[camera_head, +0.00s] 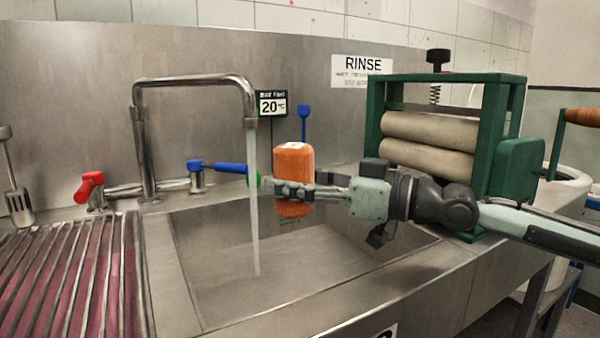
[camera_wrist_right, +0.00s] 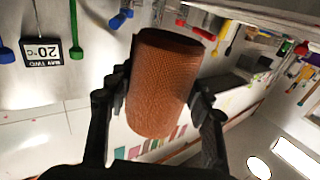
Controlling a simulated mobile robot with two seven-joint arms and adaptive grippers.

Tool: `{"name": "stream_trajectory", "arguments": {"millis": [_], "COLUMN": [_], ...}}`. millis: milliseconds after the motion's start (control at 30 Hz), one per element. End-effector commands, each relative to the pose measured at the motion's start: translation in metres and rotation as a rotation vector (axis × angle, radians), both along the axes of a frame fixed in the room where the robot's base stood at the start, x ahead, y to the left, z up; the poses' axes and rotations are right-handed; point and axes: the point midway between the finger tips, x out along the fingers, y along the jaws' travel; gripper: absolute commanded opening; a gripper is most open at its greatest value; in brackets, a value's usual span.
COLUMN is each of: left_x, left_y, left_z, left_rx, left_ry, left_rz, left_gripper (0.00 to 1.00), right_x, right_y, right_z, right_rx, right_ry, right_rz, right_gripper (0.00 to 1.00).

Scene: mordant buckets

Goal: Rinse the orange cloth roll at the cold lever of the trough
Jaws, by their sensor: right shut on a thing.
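The orange cloth roll (camera_head: 294,165) is upright over the steel trough (camera_head: 190,270), just right of the running water stream (camera_head: 253,200). My right gripper (camera_head: 290,190) is shut on the roll around its lower half. In the right wrist view the roll (camera_wrist_right: 165,80) sits between both fingers (camera_wrist_right: 158,92). The blue cold lever (camera_head: 225,167) points right, toward the stream. The red lever (camera_head: 88,187) is at the left. Water falls from the bent spout (camera_head: 248,118) into the trough. The roll looks apart from the stream. My left gripper is not in view.
A green wringer (camera_head: 490,130) with two pale rollers stands right of the trough, behind my right arm. A slatted drain rack (camera_head: 70,280) lies at the left. A display (camera_head: 271,104) reading 20 and a RINSE sign (camera_head: 362,68) are on the back wall.

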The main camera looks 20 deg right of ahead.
Motion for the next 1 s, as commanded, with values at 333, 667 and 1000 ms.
{"name": "stream_trajectory", "arguments": {"millis": [333, 667, 1000], "left_x": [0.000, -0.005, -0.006], "left_y": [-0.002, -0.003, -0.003], "left_z": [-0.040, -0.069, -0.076], "left_rx": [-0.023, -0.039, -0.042], "left_ry": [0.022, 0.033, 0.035], "left_rz": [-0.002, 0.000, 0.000], "left_gripper": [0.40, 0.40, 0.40], "right_x": [0.024, 0.059, 0.089], "right_y": [0.013, 0.031, 0.047], "right_z": [0.004, 0.003, 0.001], "right_rx": [0.003, 0.002, 0.001], "right_ry": [-0.001, -0.002, -0.001], "right_rz": [0.001, 0.000, 0.000], "right_gripper": [0.19, 0.19, 0.19]}}
